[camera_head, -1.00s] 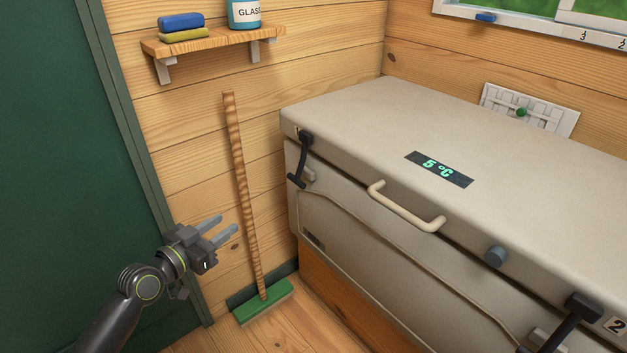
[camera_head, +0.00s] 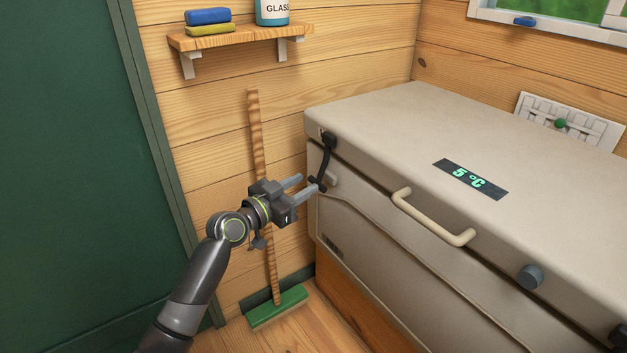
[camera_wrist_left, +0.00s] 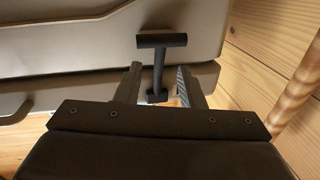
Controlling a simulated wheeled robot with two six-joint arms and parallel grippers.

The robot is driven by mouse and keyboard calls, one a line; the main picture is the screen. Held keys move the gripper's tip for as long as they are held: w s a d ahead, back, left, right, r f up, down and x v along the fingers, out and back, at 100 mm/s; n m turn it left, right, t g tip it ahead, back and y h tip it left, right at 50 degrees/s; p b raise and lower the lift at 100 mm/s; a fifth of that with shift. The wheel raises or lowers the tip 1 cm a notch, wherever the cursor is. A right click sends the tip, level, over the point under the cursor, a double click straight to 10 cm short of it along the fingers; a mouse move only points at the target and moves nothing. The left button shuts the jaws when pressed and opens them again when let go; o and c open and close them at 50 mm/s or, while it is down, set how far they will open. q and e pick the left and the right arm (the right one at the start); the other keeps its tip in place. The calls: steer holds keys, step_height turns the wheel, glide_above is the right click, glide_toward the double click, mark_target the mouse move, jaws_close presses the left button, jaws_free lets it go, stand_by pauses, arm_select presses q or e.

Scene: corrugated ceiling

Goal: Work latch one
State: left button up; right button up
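Latch one (camera_head: 326,162) is a black strap latch on the front of the beige chest (camera_head: 365,215), near its left corner. It spans the seam between lid and body. In the left wrist view the latch (camera_wrist_left: 158,68) shows as a dark stem with a crossbar at one end and a small block at the other. My left gripper (camera_head: 308,185) is at the lower end of the latch. Its fingers (camera_wrist_left: 158,88) are open, one on each side of the stem, with gaps visible. My right gripper is not in view.
A broom (camera_head: 257,140) leans on the wood wall behind my left gripper. A shelf (camera_head: 235,38) with sponges and a jar is above. The lid has a pale handle (camera_head: 432,218), a round knob (camera_head: 530,277) and a 5 °C display (camera_head: 470,178).

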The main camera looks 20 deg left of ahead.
mark_target(318, 176)
arm_select(q)
steer(key=shift+x, duration=2.2)
jaws_close()
